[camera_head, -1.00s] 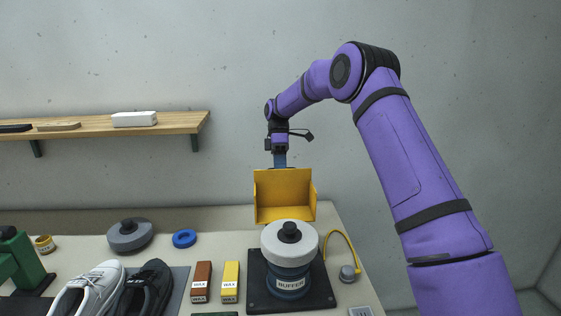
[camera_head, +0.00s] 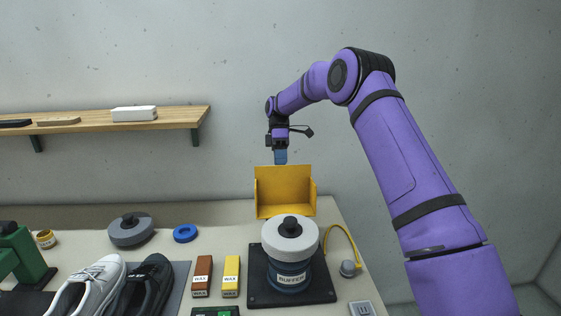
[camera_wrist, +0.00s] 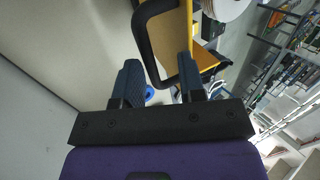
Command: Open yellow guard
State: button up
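The yellow guard (camera_head: 284,187) stands upright behind the buffer (camera_head: 290,255), swung back with its hollow side facing the head camera. The buffer's white wheel is uncovered in front of it. My gripper (camera_head: 281,162) is just above the guard's top edge, seen from the front. In the wrist view my gripper (camera_wrist: 158,75) has its two blue fingers spread apart. The guard's black handle (camera_wrist: 150,45) reaches in between the fingertips, close to the right finger. I cannot tell whether it touches. The guard's yellow edge (camera_wrist: 189,20) lies beyond that finger.
Brown wax (camera_head: 202,275) and yellow wax (camera_head: 231,275) blocks, a blue ring (camera_head: 185,233), a grey disc (camera_head: 130,229) and a pair of shoes (camera_head: 145,285) lie left of the buffer. A yellow cable (camera_head: 344,236) is at its right. A wall shelf (camera_head: 170,120) is behind.

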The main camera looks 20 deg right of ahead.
jog(key=v, duration=0.7)
jog(key=shift+w+r, duration=0.15)
jog(key=shift+d, duration=0.1)
